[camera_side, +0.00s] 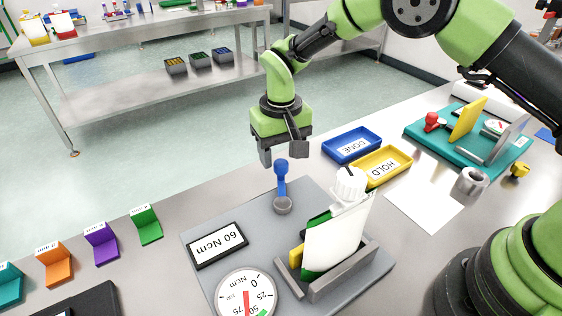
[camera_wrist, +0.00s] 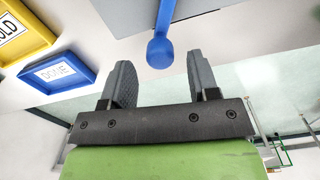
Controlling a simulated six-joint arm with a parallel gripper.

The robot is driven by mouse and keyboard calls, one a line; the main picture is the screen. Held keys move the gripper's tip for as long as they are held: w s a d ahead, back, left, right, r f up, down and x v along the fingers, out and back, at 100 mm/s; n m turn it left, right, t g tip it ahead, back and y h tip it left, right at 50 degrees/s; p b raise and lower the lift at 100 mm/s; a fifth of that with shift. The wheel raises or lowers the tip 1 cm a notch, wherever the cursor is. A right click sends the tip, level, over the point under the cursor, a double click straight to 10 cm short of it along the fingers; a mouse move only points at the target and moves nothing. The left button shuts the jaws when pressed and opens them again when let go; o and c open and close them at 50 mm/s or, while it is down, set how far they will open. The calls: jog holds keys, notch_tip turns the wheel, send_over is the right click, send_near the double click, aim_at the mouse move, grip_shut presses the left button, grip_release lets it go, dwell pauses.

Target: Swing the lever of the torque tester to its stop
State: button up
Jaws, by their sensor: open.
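My gripper (camera_side: 282,152) is open just above the lever's knob, with the fingers pointing down. In the wrist view the blue knob (camera_wrist: 160,53) lies ahead of the gap between my open fingertips (camera_wrist: 160,75), apart from both fingers.
A blue DONE tray (camera_side: 352,146) and a yellow HOLD tray (camera_side: 382,166) lie right of my gripper. A teal fixture board (camera_side: 428,140) and a grey ring (camera_side: 470,184) are further right. Coloured label stands (camera_side: 101,243) line the left. Bare table lies between the stands and the plate.

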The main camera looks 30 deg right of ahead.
aim_at(282, 185)
jog(key=shift+f, duration=1.45)
grip_shut()
